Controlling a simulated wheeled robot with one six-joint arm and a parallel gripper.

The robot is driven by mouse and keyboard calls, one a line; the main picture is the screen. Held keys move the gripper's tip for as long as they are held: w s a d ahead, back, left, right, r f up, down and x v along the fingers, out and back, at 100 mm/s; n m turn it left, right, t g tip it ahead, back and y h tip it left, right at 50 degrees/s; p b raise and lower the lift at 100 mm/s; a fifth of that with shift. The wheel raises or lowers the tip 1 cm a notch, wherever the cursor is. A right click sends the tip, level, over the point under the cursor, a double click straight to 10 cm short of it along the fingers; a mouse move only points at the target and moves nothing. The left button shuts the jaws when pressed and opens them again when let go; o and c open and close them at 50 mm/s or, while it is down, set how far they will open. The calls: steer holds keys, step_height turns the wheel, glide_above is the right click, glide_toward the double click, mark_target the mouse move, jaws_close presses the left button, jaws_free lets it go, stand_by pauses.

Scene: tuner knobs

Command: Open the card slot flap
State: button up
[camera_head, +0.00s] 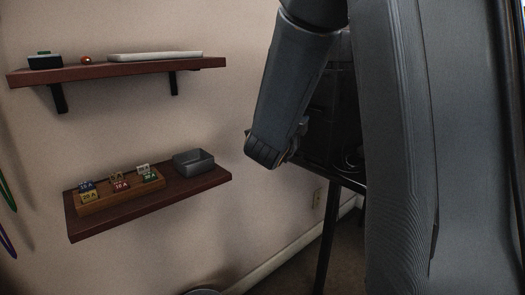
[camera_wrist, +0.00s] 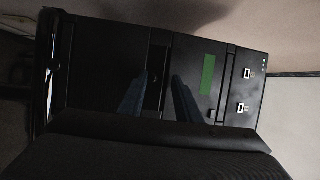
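A black box-shaped device (camera_wrist: 100,65) fills much of the wrist view, with a green display (camera_wrist: 208,74) on its face. It also shows as a dark box (camera_head: 322,115) in the head view, partly hidden behind my arm. My gripper (camera_wrist: 160,82) is in front of the device's face, left of the display. Its two fingers are apart, with a dark narrow panel strip (camera_wrist: 156,64) visible between them. Nothing shows held between the fingers. The image is dark, and I cannot tell for sure which part is the card slot flap, or whether the fingertips touch the face.
Two small switch-like fittings (camera_wrist: 242,107) sit on the device's right side. The device stands on a dark table (camera_head: 349,182). On the left wall, a lower shelf (camera_head: 120,218) holds a tray of labelled coloured blocks and a grey bin (camera_head: 193,162); an upper shelf (camera_head: 130,70) holds small items.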

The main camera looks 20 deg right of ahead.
steer(key=s+a+f+n+g+y+p, duration=0.1)
steer(key=s+a+n+y+p, duration=0.2)
steer(key=a+n+y+p, duration=0.5)
steer(key=s+a+f+n+g+y+p, duration=0.1)
steer(key=s+a+n+y+p, duration=0.3)
steer(key=a, duration=0.5)
steer(key=s+a+n+g+y+p, duration=0.1)
steer(key=s+a+n+g+p, duration=0.1)
steer(key=s, duration=0.5)
steer(key=s+a+n+g+y+p, duration=0.1)
steer(key=s+a+n+g+p, duration=0.1)
steer(key=s+n+g+p, duration=0.2)
steer(key=shift+s+a+f+n+g+p, duration=0.35)
steer(key=shift+s+n+p, duration=1)
steer(key=shift+s+n, duration=1.1)
steer(key=shift+w, duration=0.2)
